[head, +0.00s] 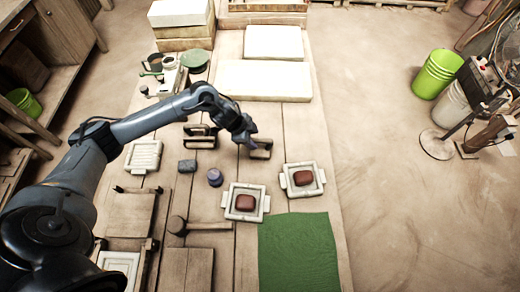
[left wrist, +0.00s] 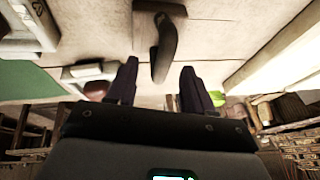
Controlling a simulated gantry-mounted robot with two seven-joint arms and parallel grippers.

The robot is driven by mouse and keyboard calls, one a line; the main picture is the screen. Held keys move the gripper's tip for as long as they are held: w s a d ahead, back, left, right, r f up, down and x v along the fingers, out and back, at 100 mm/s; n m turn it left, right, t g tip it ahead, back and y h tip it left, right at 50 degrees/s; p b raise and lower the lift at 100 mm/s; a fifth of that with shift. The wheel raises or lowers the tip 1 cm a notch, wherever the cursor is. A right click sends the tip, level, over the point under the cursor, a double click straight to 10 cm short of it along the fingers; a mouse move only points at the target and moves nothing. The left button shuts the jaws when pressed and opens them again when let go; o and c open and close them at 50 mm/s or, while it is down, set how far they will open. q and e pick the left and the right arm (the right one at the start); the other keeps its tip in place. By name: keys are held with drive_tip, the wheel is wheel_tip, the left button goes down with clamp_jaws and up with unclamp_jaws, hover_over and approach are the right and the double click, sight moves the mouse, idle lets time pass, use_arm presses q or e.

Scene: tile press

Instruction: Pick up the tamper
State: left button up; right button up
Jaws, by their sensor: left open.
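The tamper (head: 262,154), a small wooden block with a dark arched handle, stands on the plank table right of the middle. In the left wrist view its handle (left wrist: 166,48) shows ahead of the fingers and between their lines. My left gripper (head: 253,145) is beside the tamper in the head view, and a small gap to the handle seems to remain. In the left wrist view the gripper (left wrist: 158,82) has its two dark fingers apart with nothing between the tips. My right gripper is not in view.
Two white tile molds (head: 231,216) (head: 316,190) with red-brown clay stand nearer on the table. A purple jar (head: 215,177), a grey block (head: 187,166) and a dark handled frame (head: 201,142) lie to the left. A green mat (head: 299,252) covers the near right; white slabs (head: 263,80) lie behind.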

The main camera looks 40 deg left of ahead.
sight(258, 140)
use_arm(q)
drive_tip(key=x, duration=0.2)
drive_tip(key=b+x, duration=0.1)
drive_tip(key=x, duration=0.1)
drive_tip(key=shift+w+d+r, duration=0.1)
drive_tip(key=shift+w, duration=0.25)
drive_tip(key=shift+w+f+b, duration=0.2)
drive_tip(key=shift+f+b, duration=0.1)
drive_tip(key=shift+f, duration=0.2)
clamp_jaws()
